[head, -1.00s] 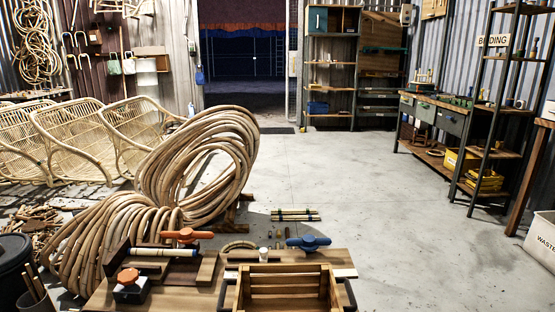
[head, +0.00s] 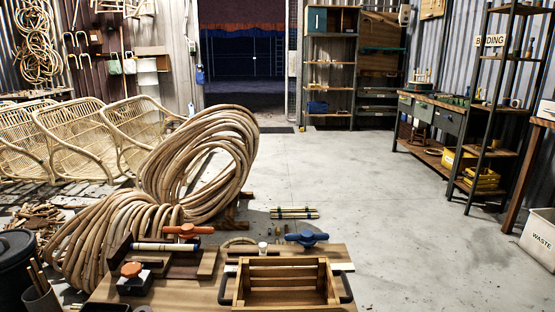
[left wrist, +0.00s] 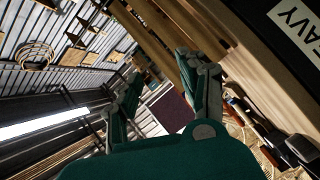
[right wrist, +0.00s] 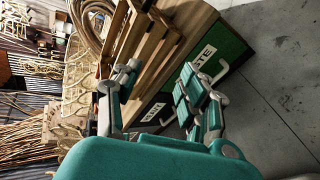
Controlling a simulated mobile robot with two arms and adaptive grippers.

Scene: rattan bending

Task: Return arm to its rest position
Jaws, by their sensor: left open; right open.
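Neither gripper shows in the head view. In the left wrist view my left gripper (left wrist: 160,78) has its two fingers spread, with nothing visible between them. Wooden boards lie behind its fingertips. In the right wrist view my right gripper (right wrist: 158,74) also has its fingers spread and holds nothing. How close the fingers are to these is hard to tell.
In the head view, a wooden crate (head: 285,272) is at the bench front, between dark handles. Rattan coils (head: 205,165) stand beyond. The concrete floor (head: 370,190) to the right is clear.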

